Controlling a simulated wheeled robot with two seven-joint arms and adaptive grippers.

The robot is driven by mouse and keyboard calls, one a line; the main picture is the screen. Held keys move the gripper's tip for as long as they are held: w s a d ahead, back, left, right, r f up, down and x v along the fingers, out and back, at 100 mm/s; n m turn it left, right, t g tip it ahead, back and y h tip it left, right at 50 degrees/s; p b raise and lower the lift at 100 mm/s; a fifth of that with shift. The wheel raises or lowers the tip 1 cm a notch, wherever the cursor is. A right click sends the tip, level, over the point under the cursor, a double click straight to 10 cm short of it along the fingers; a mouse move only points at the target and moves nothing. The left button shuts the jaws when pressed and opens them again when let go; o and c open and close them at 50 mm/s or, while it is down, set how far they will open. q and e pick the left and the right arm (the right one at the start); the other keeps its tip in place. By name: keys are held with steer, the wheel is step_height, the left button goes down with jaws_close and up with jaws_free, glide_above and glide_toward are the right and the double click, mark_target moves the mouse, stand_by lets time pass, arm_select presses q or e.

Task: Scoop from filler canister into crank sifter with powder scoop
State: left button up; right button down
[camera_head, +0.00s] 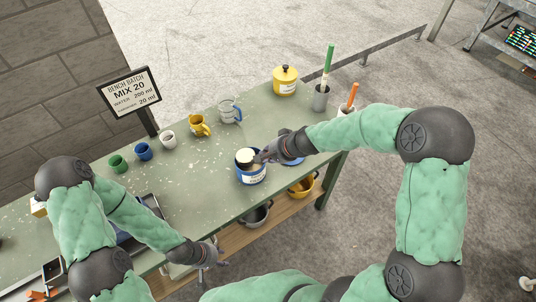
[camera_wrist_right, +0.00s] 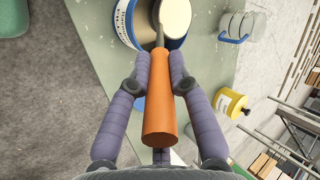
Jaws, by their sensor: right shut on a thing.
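My right gripper (camera_head: 262,155) is shut on the orange handle of the powder scoop (camera_wrist_right: 160,100). The scoop's round head, pale cream on top, is at the mouth of a blue canister (camera_head: 251,177) with a white label. The canister also shows at the top of the right wrist view (camera_wrist_right: 124,22), partly covered by the scoop. I cannot tell how deep the head sits in it. My left gripper (camera_head: 219,254) looks open and empty, low beside the table's front edge. I cannot make out the crank sifter for certain.
On the green table (camera_head: 205,180) stand green, blue, white and yellow mugs, a clear jug with a blue handle (camera_head: 229,112) and a yellow canister (camera_head: 285,82). Holders with tools stand at the right end. A sign (camera_head: 130,92) stands behind. Pots sit on the lower shelf.

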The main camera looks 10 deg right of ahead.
stand_by(0.7)
steer(key=shift+b, duration=0.5)
steer(key=shift+s+d+f+t+b, duration=0.3)
steer(key=shift+s+f+b, duration=0.15)
steer(key=shift+b, duration=2.25)
steer(key=shift+r, duration=0.25)
steer(key=shift+r+p, duration=4.4)
steer(key=shift+r, duration=0.05)
